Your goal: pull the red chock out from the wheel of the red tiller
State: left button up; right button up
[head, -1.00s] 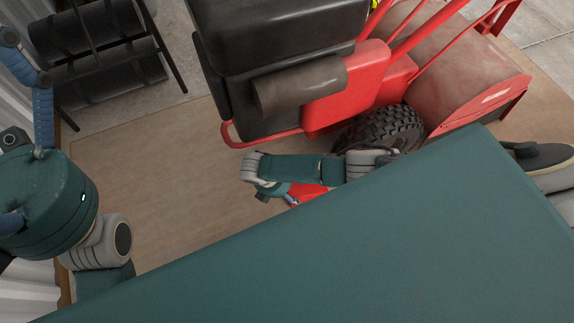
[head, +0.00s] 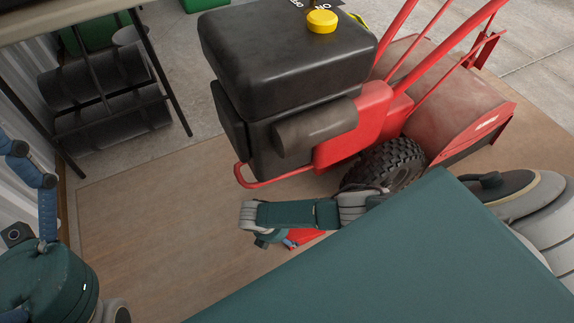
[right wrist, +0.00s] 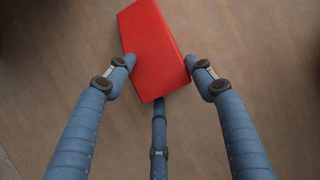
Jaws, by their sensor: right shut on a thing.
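The red tiller (head: 350,125) stands on a brown board, with its knobby black wheel (head: 398,160) at its lower side. The red chock (head: 306,236) is on the near side of the tiller, lower left of the wheel, partly covered by my right wrist. In the right wrist view the chock (right wrist: 152,48) is a red block between the blue fingers of my right gripper (right wrist: 163,66), which is shut on it. No wheel shows in that view. My arm hides the space between chock and wheel in the head view. My left gripper (head: 42,185) shows only partly at the left edge.
A dark rack with black rollers (head: 105,95) stands at the back left beside a corrugated wall. The brown board (head: 150,215) is clear left of the tiller. My teal body part covers the lower right.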

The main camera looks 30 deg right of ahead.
jog(key=shift+s+a+f, duration=0.15)
jog(key=shift+a, duration=0.65)
jog(key=o, duration=1.8)
jog(key=shift+c, duration=0.2)
jog(key=shift+d, duration=0.15)
jog(key=shift+d, duration=0.1)
jog(key=v, duration=1.2)
